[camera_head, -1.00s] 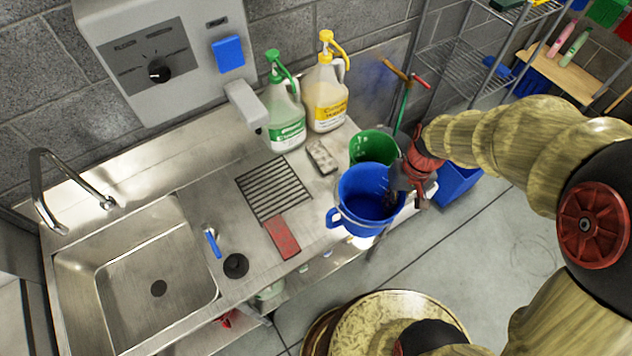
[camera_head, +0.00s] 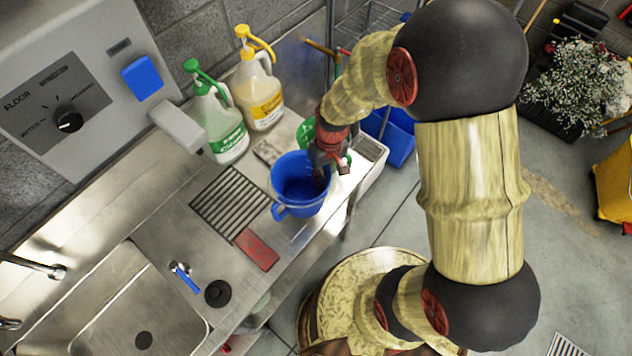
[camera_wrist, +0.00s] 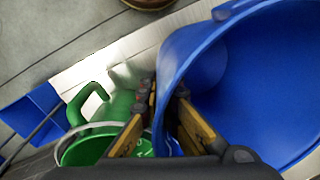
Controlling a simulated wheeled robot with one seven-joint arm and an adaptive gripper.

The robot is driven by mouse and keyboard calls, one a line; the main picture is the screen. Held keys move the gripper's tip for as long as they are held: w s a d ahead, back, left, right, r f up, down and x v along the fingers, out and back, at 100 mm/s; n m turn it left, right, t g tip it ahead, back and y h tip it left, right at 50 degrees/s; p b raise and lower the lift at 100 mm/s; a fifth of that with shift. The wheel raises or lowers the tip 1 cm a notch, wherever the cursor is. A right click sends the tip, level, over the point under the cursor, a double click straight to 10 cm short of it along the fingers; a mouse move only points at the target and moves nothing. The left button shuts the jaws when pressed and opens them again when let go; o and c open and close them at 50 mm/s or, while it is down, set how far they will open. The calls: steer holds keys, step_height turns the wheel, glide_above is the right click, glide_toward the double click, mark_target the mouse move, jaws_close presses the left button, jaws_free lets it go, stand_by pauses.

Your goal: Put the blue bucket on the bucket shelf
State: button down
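The blue bucket (camera_head: 298,190) is upright at the right end of the steel counter, close to its front edge. I cannot tell whether its base touches the counter. My gripper (camera_head: 330,165) is at its right rim. In the wrist view, the fingers (camera_wrist: 165,100) straddle the wall of the blue bucket (camera_wrist: 245,85), one inside and one outside, and look closed on it. A green bucket (camera_head: 306,134) stands just behind, mostly hidden by my arm; it also shows in the wrist view (camera_wrist: 88,148). No shelf is clearly identifiable as the bucket shelf.
Green-capped (camera_head: 215,125) and yellow-capped (camera_head: 257,90) jugs stand behind the bucket. A red pad (camera_head: 256,250), a drain grate (camera_head: 232,203) and a sink (camera_head: 140,300) lie to the left. A wire rack (camera_head: 365,18) stands at the back. A blue bin (camera_head: 398,140) is beyond the counter's right end.

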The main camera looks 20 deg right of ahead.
mark_target(298, 193)
steer(key=w+f, duration=0.2)
steer(key=f, duration=0.1)
steer(key=shift+w+a+f, duration=0.15)
steer(key=shift+w+a, duration=0.2)
steer(key=shift+f+b, duration=0.35)
steer(key=shift+f, duration=1.1)
steer(key=shift+f, duration=0.2)
steer(key=c, duration=2)
jaws_free()
steer(key=shift+c, duration=0.2)
steer(key=shift+r, duration=0.15)
